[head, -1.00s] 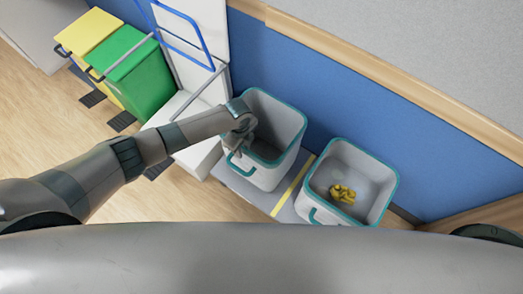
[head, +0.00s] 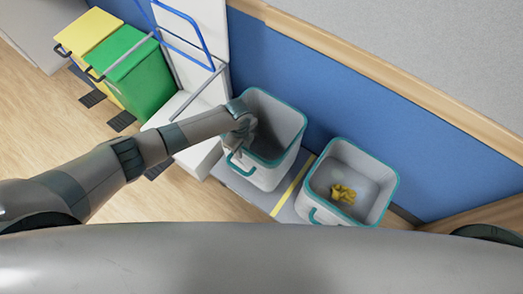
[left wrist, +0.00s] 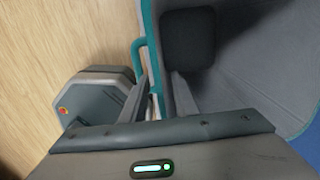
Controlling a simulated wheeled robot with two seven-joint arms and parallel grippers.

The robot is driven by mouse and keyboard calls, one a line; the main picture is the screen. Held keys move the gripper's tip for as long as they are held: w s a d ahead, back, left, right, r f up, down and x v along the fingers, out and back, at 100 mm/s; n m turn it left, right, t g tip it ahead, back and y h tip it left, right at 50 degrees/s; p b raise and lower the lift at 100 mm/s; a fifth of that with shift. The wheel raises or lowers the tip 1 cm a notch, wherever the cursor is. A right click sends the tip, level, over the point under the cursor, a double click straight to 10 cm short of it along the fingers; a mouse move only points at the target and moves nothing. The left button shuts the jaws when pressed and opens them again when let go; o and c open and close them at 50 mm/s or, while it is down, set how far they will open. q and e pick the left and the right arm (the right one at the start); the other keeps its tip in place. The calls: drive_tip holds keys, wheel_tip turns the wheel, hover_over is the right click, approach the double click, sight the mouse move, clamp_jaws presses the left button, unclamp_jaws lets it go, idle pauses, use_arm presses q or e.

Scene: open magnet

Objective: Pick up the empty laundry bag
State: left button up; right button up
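The left laundry bag (head: 262,178) is a light grey, box-shaped bag with a teal rim and a teal handle, standing upright. No laundry shows in the part of its inside I can see. In the left wrist view its teal rim (left wrist: 150,62) runs between my two fingers. My left gripper (head: 236,150) is at the near left rim, with one finger outside the wall and one inside. In the left wrist view the gripper (left wrist: 158,95) looks open, with a gap between the fingers. A dark rounded patch (left wrist: 188,38) shows inside the bag; I cannot tell what it is. My right gripper is not in view.
A second teal-rimmed bag (head: 325,212) stands to the right and holds a yellow cloth (head: 343,193). Both are on a grey platform with a yellow stripe (head: 289,190). A blue wall (head: 300,90) is behind. Green (head: 137,72) and yellow (head: 88,38) bins stand at the left.

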use_arm(q)
clamp_jaws()
idle(1.4)
